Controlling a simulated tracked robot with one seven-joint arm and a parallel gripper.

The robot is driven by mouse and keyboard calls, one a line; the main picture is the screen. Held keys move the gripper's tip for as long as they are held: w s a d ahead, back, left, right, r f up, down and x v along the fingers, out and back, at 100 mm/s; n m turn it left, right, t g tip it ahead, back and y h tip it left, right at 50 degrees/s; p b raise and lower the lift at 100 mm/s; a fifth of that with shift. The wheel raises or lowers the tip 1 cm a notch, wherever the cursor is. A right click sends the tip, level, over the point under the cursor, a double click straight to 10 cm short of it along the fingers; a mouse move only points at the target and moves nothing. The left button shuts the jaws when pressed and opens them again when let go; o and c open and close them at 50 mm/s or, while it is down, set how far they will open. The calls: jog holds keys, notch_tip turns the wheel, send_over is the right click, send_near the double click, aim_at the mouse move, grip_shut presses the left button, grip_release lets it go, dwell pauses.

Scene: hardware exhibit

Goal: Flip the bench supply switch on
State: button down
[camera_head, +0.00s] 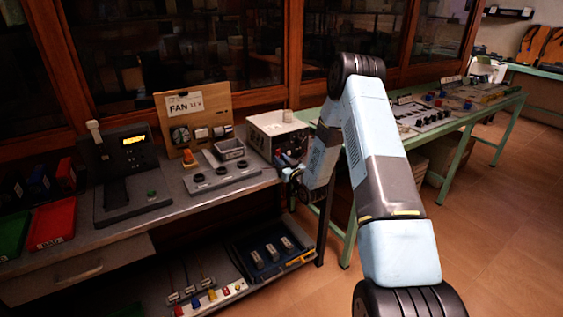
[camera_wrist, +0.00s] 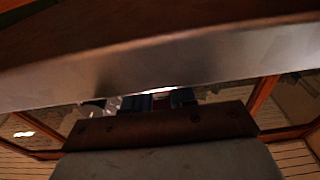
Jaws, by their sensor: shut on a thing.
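The bench supply looks to be the pale metal box (camera_head: 272,125) with a dark front, at the right end of the grey bench in the head view. My gripper (camera_head: 291,171) is at the lower front of this box, close against its front panel. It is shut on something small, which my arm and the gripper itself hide. The switch cannot be made out in either view. The wrist view is dark and very close to surfaces; a wide metal band crosses its upper half, and the held thing does not show clearly.
A grey panel with black knobs (camera_head: 218,178), a wooden FAN board (camera_head: 195,118) and a black console with a lever (camera_head: 127,170) stand left of the box. A lower shelf holds a dark tray (camera_head: 270,254). A green table (camera_head: 441,125) with devices stands to the right.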

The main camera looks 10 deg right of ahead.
jog(key=c, duration=0.9)
grip_release()
jog(key=shift+s, duration=0.1)
jog(key=v, duration=1.3)
jog(key=shift+s+d+f, duration=0.15)
jog(key=shift+s, duration=0.15)
